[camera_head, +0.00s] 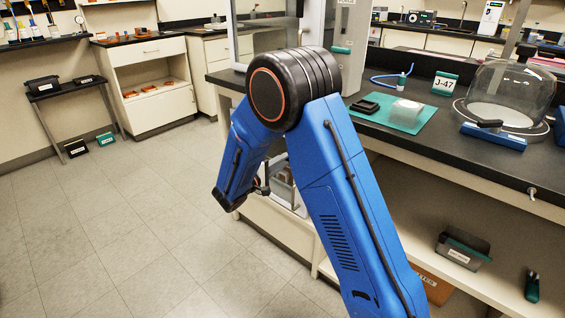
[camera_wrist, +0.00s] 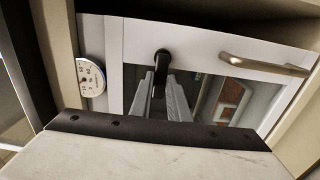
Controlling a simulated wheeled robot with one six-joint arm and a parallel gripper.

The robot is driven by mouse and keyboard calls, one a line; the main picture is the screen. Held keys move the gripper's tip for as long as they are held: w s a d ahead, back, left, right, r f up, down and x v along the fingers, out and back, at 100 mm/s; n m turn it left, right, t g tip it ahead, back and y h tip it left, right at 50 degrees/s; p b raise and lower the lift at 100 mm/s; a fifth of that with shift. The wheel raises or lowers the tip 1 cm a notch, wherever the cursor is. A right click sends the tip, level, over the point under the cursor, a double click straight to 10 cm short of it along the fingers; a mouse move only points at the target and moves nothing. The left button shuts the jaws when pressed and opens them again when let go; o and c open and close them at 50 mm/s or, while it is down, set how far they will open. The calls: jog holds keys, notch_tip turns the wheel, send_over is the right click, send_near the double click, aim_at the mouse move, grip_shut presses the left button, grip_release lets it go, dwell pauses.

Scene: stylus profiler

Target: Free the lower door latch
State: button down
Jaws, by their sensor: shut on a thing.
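In the wrist view, a black door latch (camera_wrist: 162,59) sits near the top of a white-framed door (camera_wrist: 200,38) with a glass pane. My gripper (camera_wrist: 160,84) points at the door, and its two grey fingers are shut on the hanging part of the latch, one on each side. A brass-coloured bar handle (camera_wrist: 262,65) is on the door to the right of the latch. In the head view, my blue arm hides most of the low white instrument (camera_head: 286,187) under the bench. My fingertips and the latch cannot be made out there.
A round dial gauge (camera_wrist: 91,76) is left of the door, and a beige post (camera_wrist: 58,50) stands further left. The black bench top (camera_head: 430,135) overhangs the work area. A grey bin (camera_head: 463,249) stands on the lower shelf.

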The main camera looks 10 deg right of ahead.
jog(key=c, duration=1.7)
grip_release()
jog(key=shift+s, duration=0.1)
jog(key=v, duration=1.7)
jog(key=shift+a, duration=0.1)
